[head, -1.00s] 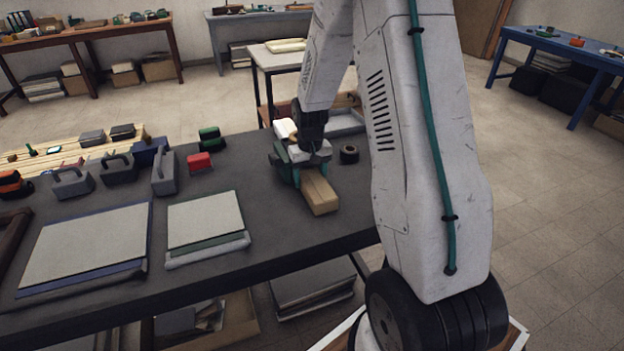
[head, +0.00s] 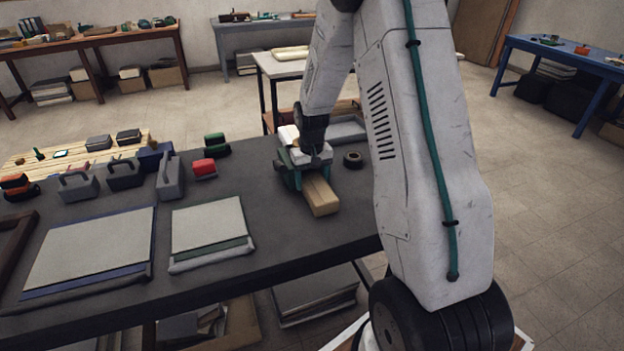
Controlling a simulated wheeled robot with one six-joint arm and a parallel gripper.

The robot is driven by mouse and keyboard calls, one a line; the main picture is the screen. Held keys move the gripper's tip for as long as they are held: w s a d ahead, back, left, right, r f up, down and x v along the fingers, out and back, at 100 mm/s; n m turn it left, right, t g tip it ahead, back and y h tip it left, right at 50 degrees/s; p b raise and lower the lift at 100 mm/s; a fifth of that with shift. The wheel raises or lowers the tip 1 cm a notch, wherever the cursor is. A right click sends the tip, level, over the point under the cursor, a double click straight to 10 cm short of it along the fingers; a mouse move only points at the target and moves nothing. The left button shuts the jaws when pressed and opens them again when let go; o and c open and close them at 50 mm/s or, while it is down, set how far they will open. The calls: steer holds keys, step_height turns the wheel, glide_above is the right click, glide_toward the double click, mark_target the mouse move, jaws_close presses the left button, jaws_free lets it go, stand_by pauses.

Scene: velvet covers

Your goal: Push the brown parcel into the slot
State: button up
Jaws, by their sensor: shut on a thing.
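The brown parcel (head: 321,196), a long tan block, lies on or just above the dark table (head: 283,235) near its right end. My gripper (head: 306,180), with teal fingers, is at the parcel's far end, shut on it. The near end sticks out toward the table's front edge. The gripper body hides the parcel's far end. I cannot make out a slot in this view.
A black ring (head: 353,160) lies just right of the gripper. A red block (head: 204,168), grey handled blocks (head: 78,186) and flat stacked boards (head: 208,226) stand to the left. Bare tabletop lies between the boards and the parcel.

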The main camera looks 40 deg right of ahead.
steer(key=shift+w+d+r, duration=0.15)
steer(key=shift+w, duration=0.3)
steer(key=o, duration=1.1)
steer(key=shift+o, duration=0.9)
step_height(320, 180, up, 7)
steer(key=shift+s+f, duration=0.1)
steer(key=shift+s+r, duration=0.1)
steer(key=shift+r, duration=0.4)
steer(key=shift+s+a+f, duration=0.15)
steer(key=shift+s+a, duration=0.05)
steer(key=shift+s, duration=0.25)
steer(key=shift+g+y, duration=0.3)
steer(key=shift+g, duration=0.5)
steer(key=s, duration=0.1)
steer(key=s+a, duration=0.1)
steer(key=s, duration=0.2)
steer(key=shift+s+a, duration=0.15)
steer(key=shift+a, duration=0.25)
steer(key=s+a+r+n+t, duration=0.1)
steer(key=s+a+r, duration=0.4)
steer(key=s, duration=0.3)
steer(key=s+a+r+n+t, duration=0.1)
steer(key=s+a+r, duration=0.4)
steer(key=s+r, duration=0.2)
steer(key=s+a+r+n+t, duration=0.1)
steer(key=s+a+r, duration=0.5)
steer(key=s, duration=0.5)
steer(key=shift+s, duration=0.25)
